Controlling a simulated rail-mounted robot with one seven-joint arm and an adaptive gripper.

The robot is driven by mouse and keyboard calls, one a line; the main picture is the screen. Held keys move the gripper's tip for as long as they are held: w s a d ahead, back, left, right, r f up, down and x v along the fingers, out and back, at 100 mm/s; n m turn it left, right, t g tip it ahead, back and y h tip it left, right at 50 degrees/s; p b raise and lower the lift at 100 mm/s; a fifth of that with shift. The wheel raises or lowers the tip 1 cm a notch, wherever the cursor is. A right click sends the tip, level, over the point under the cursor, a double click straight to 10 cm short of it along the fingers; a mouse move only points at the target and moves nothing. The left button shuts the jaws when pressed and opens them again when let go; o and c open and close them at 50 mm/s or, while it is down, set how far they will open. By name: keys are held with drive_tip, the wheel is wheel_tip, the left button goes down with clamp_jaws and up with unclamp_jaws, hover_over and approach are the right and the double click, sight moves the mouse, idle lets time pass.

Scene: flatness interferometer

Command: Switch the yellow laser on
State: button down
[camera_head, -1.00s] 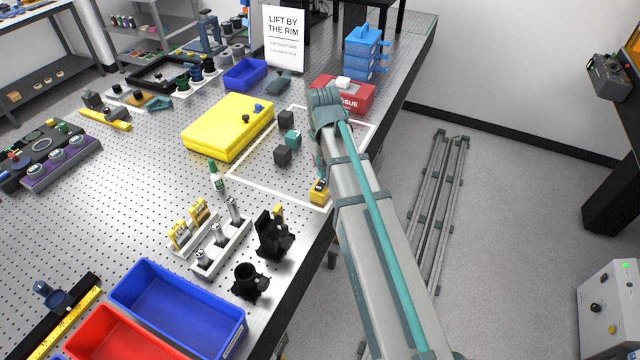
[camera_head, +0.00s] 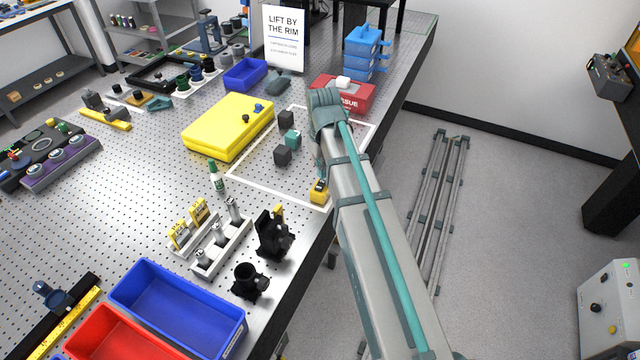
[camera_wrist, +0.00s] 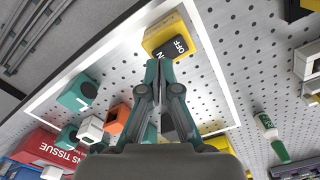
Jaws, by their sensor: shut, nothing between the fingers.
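The yellow laser is a small yellow box (camera_head: 319,195) near the table's right edge, inside the white outline. In the wrist view the laser (camera_wrist: 183,26) has a black rocker switch (camera_wrist: 171,49) on top, marked OFF and ON. My gripper (camera_wrist: 159,62) is shut and empty, its fingertips together at the ON end of the switch. I cannot tell whether the tips touch it. In the head view my arm hides most of the gripper. Which way the rocker is tipped is not clear.
Dark cubes (camera_head: 283,156) and a teal block (camera_head: 293,139) stand inside the outline. A red tissue box (camera_head: 350,97) stands behind. Black mounts (camera_head: 272,238) stand nearer.

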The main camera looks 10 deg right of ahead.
sight(323, 181)
drive_tip(key=shift+f+b, duration=0.4)
drive_tip(key=shift+f, duration=0.7)
idle(0.5)
drive_tip(key=shift+r, duration=0.15)
drive_tip(key=shift+r+p, duration=2.7)
drive_tip(key=shift+r, duration=0.7)
